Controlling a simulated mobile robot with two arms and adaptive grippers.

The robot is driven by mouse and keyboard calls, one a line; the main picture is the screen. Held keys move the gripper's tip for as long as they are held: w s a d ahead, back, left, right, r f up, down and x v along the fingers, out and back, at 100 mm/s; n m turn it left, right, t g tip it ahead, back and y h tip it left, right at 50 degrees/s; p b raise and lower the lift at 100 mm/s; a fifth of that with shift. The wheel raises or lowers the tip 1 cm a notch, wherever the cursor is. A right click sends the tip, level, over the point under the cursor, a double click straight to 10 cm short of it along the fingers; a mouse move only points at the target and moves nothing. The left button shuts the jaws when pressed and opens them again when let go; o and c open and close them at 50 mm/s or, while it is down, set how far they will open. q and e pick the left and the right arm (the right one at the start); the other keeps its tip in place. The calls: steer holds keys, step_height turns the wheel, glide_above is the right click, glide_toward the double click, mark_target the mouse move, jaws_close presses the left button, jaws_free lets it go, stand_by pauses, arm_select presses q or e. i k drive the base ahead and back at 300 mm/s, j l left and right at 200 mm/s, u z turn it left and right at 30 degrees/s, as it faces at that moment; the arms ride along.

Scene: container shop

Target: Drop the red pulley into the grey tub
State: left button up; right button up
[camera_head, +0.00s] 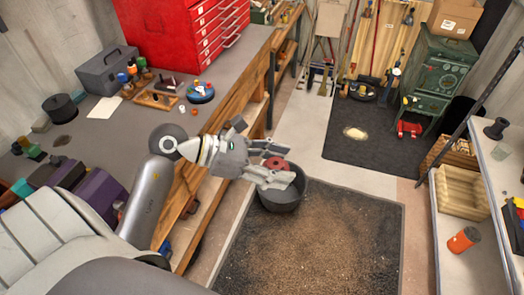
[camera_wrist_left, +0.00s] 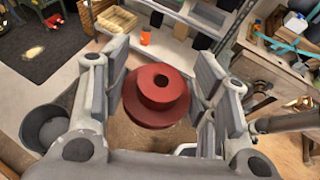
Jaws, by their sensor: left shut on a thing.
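My left gripper (camera_head: 283,170) is shut on the red pulley (camera_head: 276,163). In the left wrist view the pulley (camera_wrist_left: 157,94) sits between the two finger pads of the gripper (camera_wrist_left: 162,90), its stepped round face and centre hole toward the camera. The grey tub (camera_head: 282,199) stands on the floor. In the head view the pulley and fingers appear over the tub's far rim and hide part of it. In the left wrist view the tub (camera_wrist_left: 47,125) shows at the left, apart from the pulley. My right gripper is not in view.
A workbench (camera_head: 120,135) with a red drawer cabinet (camera_head: 190,35) runs along the left. A dark speckled mat (camera_head: 325,240) covers the floor around the tub. A shelf (camera_head: 490,170) with an orange cup (camera_head: 463,240) stands at the right. A green machine (camera_head: 435,75) stands at the back.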

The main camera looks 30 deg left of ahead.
mark_target(276, 194)
steer(key=i+u, duration=0.35)
steer(key=i, duration=0.2)
steer(key=i+l+u, duration=0.3)
steer(key=i, duration=0.25)
